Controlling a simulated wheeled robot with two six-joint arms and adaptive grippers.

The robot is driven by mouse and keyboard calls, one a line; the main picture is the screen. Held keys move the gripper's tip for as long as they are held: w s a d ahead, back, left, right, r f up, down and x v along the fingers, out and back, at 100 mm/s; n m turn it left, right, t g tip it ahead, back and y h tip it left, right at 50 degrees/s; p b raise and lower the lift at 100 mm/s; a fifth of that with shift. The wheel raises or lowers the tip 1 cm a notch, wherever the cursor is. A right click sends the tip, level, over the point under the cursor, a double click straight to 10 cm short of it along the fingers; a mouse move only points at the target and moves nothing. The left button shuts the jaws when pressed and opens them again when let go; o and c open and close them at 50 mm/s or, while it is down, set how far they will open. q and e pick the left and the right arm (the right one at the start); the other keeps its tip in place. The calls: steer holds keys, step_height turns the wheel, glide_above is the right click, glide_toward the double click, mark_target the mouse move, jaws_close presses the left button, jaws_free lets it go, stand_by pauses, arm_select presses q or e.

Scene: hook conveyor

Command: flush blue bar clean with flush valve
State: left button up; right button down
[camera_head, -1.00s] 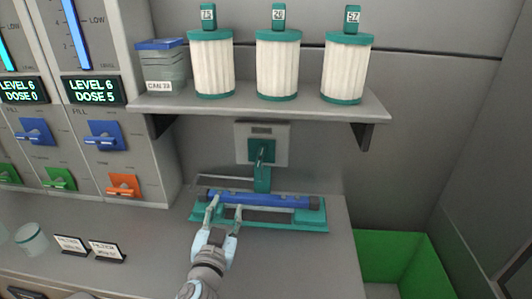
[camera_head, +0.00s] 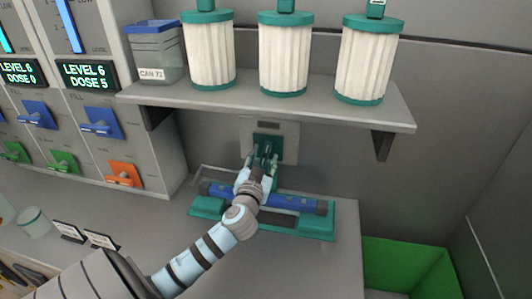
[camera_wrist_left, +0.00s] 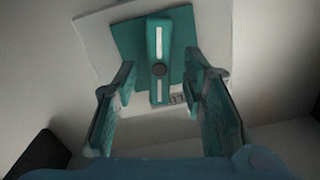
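The blue bar (camera_head: 290,201) lies in a teal cradle (camera_head: 318,227) on the counter, below the shelf. The flush valve (camera_head: 268,143) is a teal lever on a grey wall plate (camera_head: 289,142) above the bar. In the left wrist view the lever (camera_wrist_left: 159,60) stands upright on a teal square. My left gripper (camera_head: 262,158) has reached over the bar to the valve. In the wrist view its fingers (camera_wrist_left: 160,95) are apart, one on each side of the lever, without visibly touching it. My arm hides the middle of the bar. My right gripper is not in view.
A shelf (camera_head: 300,106) above holds several white filter cartridges (camera_head: 283,55) and a clear can (camera_head: 156,52). Dispensers with blue (camera_head: 100,121), green and orange levers stand at left. A green bin (camera_head: 410,264) is at right. The counter's front right is clear.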

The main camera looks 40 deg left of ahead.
arm_select(q)
steer(key=x, duration=0.2)
steer(key=shift+w+a, duration=0.15)
steer(key=shift+w, duration=0.25)
steer(key=shift+s, duration=0.15)
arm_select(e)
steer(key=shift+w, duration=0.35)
arm_select(q)
jaws_close()
